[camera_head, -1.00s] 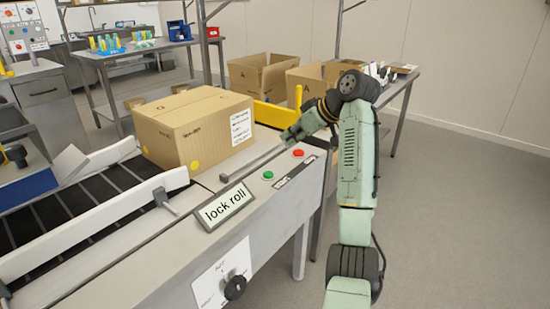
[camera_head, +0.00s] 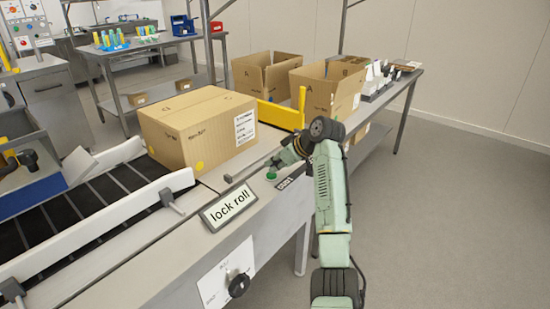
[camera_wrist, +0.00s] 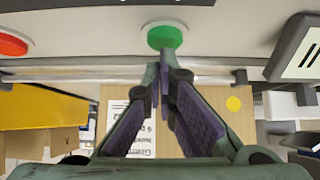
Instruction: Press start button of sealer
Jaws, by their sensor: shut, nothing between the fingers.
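The sealer (camera_head: 150,262) is a grey metal machine with a black roller conveyor. Its green button (camera_head: 271,176) sits on the top edge, right of the "lock roll" sign (camera_head: 229,207). In the wrist view the green button (camera_wrist: 165,38) is at the top middle, just beyond the shut fingertips (camera_wrist: 163,72). The red button (camera_wrist: 14,44) is at the upper left there; my arm hides it in the head view. My gripper (camera_head: 279,163) is shut and empty beside the green button. I cannot tell whether it touches the button.
A closed cardboard box (camera_head: 198,128) stands on the sealer, close behind my gripper. A yellow guide (camera_head: 281,115) is beyond it. Open boxes (camera_head: 327,90) stand on a table behind. A black knob (camera_head: 238,285) is on the sealer's front. Floor at right is clear.

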